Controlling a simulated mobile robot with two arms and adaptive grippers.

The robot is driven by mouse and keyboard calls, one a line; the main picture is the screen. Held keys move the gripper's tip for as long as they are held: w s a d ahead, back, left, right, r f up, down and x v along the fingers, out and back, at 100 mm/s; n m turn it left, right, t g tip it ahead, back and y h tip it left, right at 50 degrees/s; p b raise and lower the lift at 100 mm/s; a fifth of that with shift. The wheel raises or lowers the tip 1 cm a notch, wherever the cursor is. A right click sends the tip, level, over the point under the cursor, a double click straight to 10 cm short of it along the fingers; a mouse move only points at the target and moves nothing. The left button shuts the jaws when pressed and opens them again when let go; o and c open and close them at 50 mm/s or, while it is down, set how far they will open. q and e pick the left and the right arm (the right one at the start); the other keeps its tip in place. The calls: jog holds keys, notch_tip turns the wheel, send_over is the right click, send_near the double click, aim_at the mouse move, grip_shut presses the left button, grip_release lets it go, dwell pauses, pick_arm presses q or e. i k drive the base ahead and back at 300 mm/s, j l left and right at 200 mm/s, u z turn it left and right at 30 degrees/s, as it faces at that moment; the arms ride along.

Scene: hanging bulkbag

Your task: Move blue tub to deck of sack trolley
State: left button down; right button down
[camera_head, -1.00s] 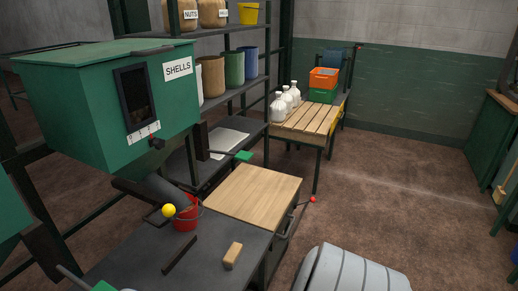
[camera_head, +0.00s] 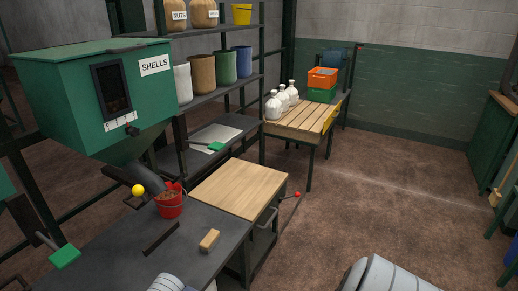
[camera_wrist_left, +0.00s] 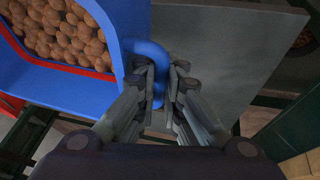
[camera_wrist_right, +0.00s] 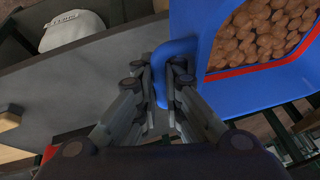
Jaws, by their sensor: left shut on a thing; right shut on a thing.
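The blue tub shows in the left wrist view (camera_wrist_left: 105,85) and the right wrist view (camera_wrist_right: 205,90). It has a red line inside and is filled with brown nuts. My left gripper (camera_wrist_left: 160,82) is shut on the blue loop handle at one end of the tub. My right gripper (camera_wrist_right: 165,82) is shut on the loop handle at the other end. The tub and both grippers are out of the head view. I cannot make out the sack trolley's deck with certainty in any view.
A dark bench (camera_head: 120,250) holds a red bucket (camera_head: 169,203) and a tan block (camera_head: 209,240). A wood-topped cabinet (camera_head: 240,188) adjoins it. A slatted table (camera_head: 300,120) stands behind, with white bottles and crates. Brown floor (camera_head: 390,190) is open at right.

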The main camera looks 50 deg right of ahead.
aim_at(241, 183)
jog(key=z, duration=2.65)
jog(key=i+j+z, duration=0.1)
jog(key=i+j, duration=0.5)
jog(key=i, duration=0.15)
jog(key=i+j, duration=0.2)
jog(key=i, duration=0.2)
jog(key=i+j, duration=0.2)
jog(key=i, duration=1.8)
jog(key=i+u, duration=0.35)
jog(key=u, duration=0.15)
